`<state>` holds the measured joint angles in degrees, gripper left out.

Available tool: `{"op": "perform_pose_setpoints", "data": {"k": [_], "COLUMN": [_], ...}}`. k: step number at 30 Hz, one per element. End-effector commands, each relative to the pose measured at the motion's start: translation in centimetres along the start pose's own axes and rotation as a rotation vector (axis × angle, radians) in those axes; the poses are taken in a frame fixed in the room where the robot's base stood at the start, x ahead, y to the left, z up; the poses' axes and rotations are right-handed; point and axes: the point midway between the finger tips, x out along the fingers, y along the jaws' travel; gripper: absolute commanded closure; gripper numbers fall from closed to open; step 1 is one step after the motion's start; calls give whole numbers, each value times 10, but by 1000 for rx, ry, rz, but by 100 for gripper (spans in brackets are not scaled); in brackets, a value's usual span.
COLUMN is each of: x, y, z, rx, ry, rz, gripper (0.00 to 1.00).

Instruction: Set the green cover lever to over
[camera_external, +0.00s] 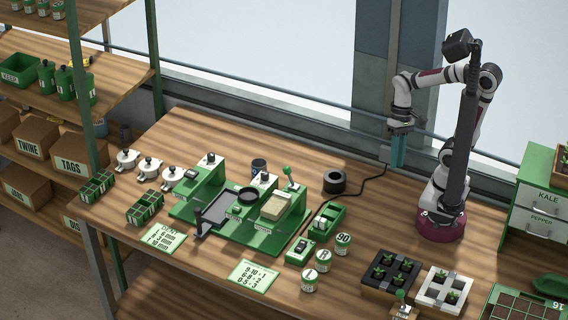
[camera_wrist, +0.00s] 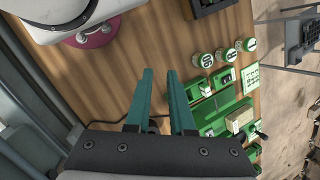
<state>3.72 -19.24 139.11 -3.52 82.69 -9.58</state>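The green tray seeder (camera_external: 262,238) stands mid-table. A lever with a green ball knob (camera_external: 289,172) rises from its right rear part, beside a tan block (camera_external: 276,206). Another green-knobbed lever (camera_external: 401,295) stands on a small wooden block at the front right. I cannot tell from labels which is the cover lever. My gripper (camera_external: 398,152) hangs high over the rear of the table, right of the seeder and apart from both levers. In the wrist view its two teal fingers (camera_wrist: 160,74) are apart with nothing between them. The seeder (camera_wrist: 222,118) shows at the right there.
A black cable spool (camera_external: 334,182) and its cable lie between the seeder and my arm. Several labelled jars (camera_external: 323,260) and a green switch box (camera_external: 300,252) stand right of the seeder. Black (camera_external: 390,271) and white (camera_external: 444,288) seedling trays sit at front right. Shelves are left.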

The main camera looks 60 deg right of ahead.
Motion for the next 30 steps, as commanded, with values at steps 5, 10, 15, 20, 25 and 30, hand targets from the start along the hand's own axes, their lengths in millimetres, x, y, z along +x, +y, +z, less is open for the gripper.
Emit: {"op": "perform_pose_setpoints", "data": {"k": [5,10,15,20,25,30], "x": [-2,7,24,36,37,38], "y": [-72,-112,-114,-106,-104,-105], "z": [-66,-165,-252,-290,-296,-295], "rx": [0,14,45,64,65,65], "ry": [-236,-301,-225,-156,-141,-143], "rz": [-314,-699,-1003,-1131,-1150,-1148], "gripper": [100,100,100,100,100,100]}}
